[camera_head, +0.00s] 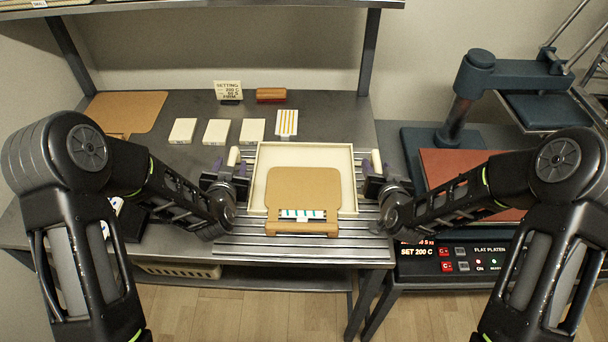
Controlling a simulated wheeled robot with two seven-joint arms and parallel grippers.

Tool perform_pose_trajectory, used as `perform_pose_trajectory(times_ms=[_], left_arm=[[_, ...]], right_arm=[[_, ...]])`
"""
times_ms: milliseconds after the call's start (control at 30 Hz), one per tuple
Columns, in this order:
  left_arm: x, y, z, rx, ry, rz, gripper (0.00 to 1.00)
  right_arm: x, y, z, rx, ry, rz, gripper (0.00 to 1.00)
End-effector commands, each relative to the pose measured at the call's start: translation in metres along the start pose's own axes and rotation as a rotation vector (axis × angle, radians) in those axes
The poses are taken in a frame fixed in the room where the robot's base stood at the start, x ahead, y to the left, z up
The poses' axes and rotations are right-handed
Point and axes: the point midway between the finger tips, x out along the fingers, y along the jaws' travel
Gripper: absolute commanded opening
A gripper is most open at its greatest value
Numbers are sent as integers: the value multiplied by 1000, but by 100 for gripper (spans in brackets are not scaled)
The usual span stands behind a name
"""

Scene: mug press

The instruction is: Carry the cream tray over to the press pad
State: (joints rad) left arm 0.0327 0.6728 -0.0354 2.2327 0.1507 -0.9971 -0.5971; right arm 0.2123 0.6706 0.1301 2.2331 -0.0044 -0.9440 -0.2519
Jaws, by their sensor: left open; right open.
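The cream tray (303,152) lies on the slatted part of the metal bench, in the middle of the view. A tan board (303,188) with a strip of coloured marks lies in it and overlaps its front edge. My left gripper (232,172) is open at the tray's left side, and my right gripper (373,172) is open at its right side. Whether the fingers touch the tray cannot be told. The press pad, a red-brown flat surface (452,165), is on the press at the right, partly hidden by my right arm.
The dark teal press (488,75) stands right of the bench, its control panel (470,258) in front. White blocks (217,132), a setting card (228,88) and a brown brush-like block (271,95) stand behind the tray. A shelf (200,5) spans above.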

Motion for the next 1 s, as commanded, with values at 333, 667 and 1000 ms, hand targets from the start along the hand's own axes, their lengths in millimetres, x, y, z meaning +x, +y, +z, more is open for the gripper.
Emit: perform_pose_trajectory(times_ms=[333, 667, 1000], left_arm=[[0, 0, 0, 0, 0, 0, 37], [0, 0, 0, 0, 0, 0, 10], [0, 0, 0, 0, 0, 0, 0]], right_arm=[[0, 0, 0, 0, -1, 0, 37], [0, 0, 0, 0, -1, 0, 10], [0, 0, 0, 0, -1, 0, 0]])
